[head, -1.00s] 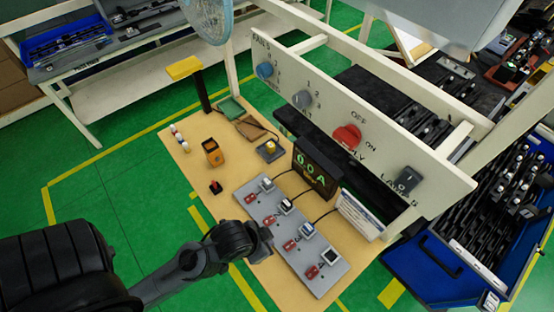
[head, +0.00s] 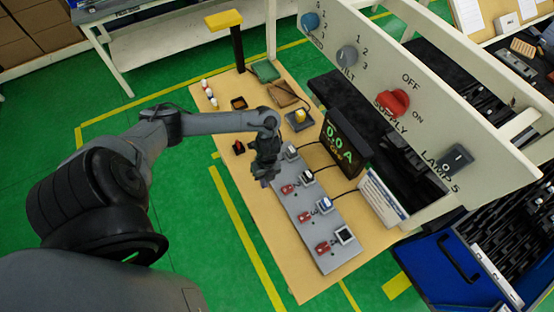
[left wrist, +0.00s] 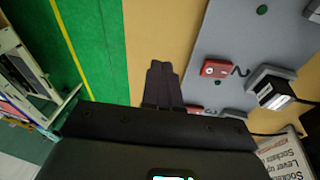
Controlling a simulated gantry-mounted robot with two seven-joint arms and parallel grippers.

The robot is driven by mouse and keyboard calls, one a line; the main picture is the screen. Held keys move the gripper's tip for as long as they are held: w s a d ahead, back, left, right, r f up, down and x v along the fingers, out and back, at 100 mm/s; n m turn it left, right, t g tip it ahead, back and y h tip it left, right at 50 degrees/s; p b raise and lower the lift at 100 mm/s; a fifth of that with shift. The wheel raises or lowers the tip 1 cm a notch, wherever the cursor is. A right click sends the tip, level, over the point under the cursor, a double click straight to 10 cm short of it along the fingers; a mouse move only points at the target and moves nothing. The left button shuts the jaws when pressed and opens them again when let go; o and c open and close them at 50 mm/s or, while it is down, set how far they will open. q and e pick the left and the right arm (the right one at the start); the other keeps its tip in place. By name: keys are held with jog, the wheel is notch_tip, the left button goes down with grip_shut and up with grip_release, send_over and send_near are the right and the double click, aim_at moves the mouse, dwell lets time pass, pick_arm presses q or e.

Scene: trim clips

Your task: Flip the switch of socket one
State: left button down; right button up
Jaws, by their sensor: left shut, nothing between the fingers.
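The grey socket strip (head: 318,262) lies on the wooden table with a row of sockets and red switches. My left gripper (head: 265,182) is shut and empty, pointing down over the strip's far end. It hides the far-end switch in the head view. Three red switches show there: one close beside the gripper (head: 287,189), a middle one (head: 304,216) and a near one (head: 322,247). In the left wrist view the shut fingers (left wrist: 160,82) are beside the strip's edge. A red switch (left wrist: 215,68) with a numeral like 2 is right of them. My right gripper is not visible.
A display reading 0.0 A (head: 343,144) and a white placard (head: 382,198) stand right of the strip. A cream panel with knobs (head: 440,120) rises behind them. A small black-and-red item (head: 239,147) sits left. The table's near-left edge is clear.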

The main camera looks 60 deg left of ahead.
pick_arm(q)
jog(key=w+a+r+t+y+b, duration=0.1)
jog(key=w+a+r+t, duration=0.1)
jog(key=w+a+r, duration=0.6)
jog(key=shift+w+a+n+y, duration=0.35)
jog(key=shift+w+a, duration=0.35)
jog(key=shift+w, duration=0.25)
notch_tip(320, 180, down, 14)
jog(key=shift+r+b, duration=0.15)
jog(key=shift+b, duration=0.85)
